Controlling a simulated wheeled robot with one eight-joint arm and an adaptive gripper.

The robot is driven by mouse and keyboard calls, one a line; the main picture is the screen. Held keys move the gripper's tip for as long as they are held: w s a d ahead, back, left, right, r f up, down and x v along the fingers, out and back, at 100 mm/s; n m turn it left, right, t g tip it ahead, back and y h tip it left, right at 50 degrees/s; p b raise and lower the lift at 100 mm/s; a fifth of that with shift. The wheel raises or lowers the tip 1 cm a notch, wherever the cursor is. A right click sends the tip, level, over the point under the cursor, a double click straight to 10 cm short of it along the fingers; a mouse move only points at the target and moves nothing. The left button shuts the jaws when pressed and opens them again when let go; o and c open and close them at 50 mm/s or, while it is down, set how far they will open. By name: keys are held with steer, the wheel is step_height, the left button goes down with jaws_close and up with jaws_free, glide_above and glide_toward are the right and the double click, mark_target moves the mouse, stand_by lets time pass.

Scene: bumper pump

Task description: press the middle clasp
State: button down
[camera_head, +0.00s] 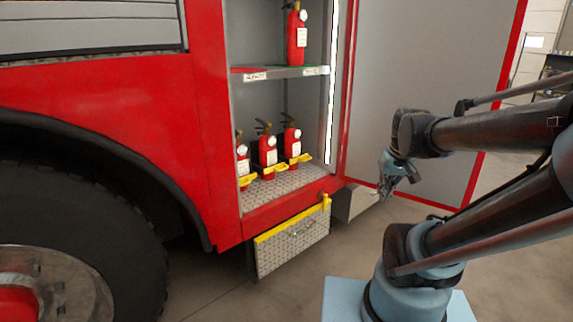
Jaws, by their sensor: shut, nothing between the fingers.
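Three red fire extinguishers stand in a row on the lower shelf of the open truck compartment, each with a yellow clasp at its base. The middle extinguisher (268,150) has the middle clasp (274,172) at its foot. The left clasp (247,181) and the right clasp (302,160) flank it. My gripper (386,194) is shut and empty. It hangs to the right of the compartment in the picture, in front of the grey door, apart from the clasps.
The open grey door (430,75) with a red edge stands behind my arm. A tread-plate step (292,242) with a yellow edge juts out below the compartment. Another extinguisher (297,36) stands on the upper shelf. A large wheel (75,215) is at left.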

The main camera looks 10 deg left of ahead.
steer(key=w+a+r+n+t+y, duration=0.1)
steer(key=w+a+n, duration=0.1)
steer(key=w+a, duration=0.45)
steer(key=w+a+r+n+y, duration=0.1)
steer(key=w+a, duration=0.2)
steer(key=w, duration=0.6)
steer(key=w+a+r+n+t+y, duration=0.1)
steer(key=w+a+n, duration=0.1)
steer(key=w+a, duration=0.45)
steer(key=n+y, duration=0.3)
glide_toward(284, 163)
steer(key=v, duration=0.2)
steer(key=shift+s+d+r, duration=0.1)
steer(key=shift+s+r, duration=0.05)
steer(key=shift+s, duration=0.15)
steer(key=shift+x, duration=4.95)
steer(key=shift+d, duration=0.3)
